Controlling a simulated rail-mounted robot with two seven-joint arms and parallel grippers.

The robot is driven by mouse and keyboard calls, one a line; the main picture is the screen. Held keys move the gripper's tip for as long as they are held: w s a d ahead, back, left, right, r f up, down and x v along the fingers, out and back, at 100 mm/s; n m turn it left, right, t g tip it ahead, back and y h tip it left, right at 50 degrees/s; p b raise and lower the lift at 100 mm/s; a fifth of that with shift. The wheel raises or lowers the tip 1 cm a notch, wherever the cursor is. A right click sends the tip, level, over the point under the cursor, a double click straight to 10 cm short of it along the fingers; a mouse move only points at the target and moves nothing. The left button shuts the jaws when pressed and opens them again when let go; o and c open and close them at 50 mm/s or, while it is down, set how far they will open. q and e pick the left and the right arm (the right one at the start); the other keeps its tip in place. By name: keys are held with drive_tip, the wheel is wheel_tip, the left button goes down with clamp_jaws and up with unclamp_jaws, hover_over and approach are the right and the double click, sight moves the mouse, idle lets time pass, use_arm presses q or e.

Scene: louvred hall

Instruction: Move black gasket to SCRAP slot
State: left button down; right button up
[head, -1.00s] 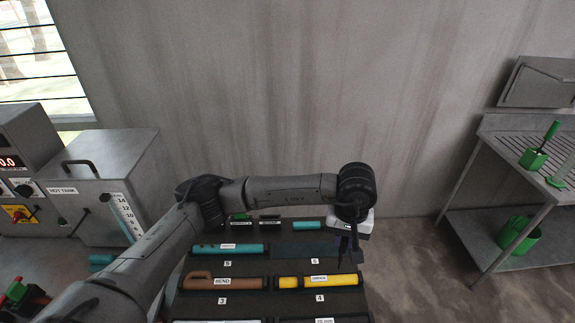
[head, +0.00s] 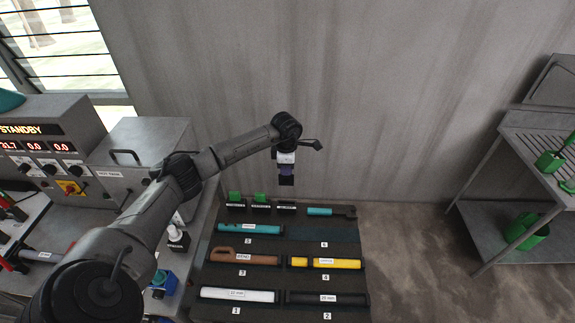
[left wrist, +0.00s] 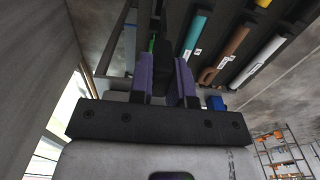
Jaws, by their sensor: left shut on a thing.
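My left gripper (head: 286,173) hangs above the back edge of the dark rack (head: 213,262), pointing down. Its purple fingers are shut on a small black piece (head: 286,181), which I take to be the black gasket. In the left wrist view the black piece (left wrist: 164,62) sits between the purple fingers; its full shape is hidden. At the back of the rack are several small labelled holders, two with green tops (head: 260,197) and one with a dark top (head: 286,206). I cannot read a SCRAP label on any of them. My right gripper is out of view.
The rack holds teal (head: 250,229), brown (head: 245,258), yellow (head: 333,263), white (head: 238,295) and black (head: 326,298) rods by numbers. The place by number 6 looks empty. A hot tank (head: 150,150) stands left, a metal bench (head: 540,150) right. The wall is behind.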

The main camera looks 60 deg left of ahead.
sight(287, 183)
use_arm(q)
drive_tip(key=shift+w+f+b, duration=0.1)
drive_tip(key=shift+f+b, duration=3.1)
drive_tip(key=shift+f, duration=1.55)
drive_tip(key=shift+d+r, duration=0.1)
drive_tip(key=shift+r, duration=0.1)
drive_tip(key=shift+f+b, duration=2)
drive_tip(key=shift+f, duration=0.9)
drive_tip(key=c, duration=1)
unclamp_jaws()
drive_tip(key=shift+r, duration=0.1)
drive_tip(key=shift+r+p, duration=2.45)
drive_tip(key=shift+r, duration=1)
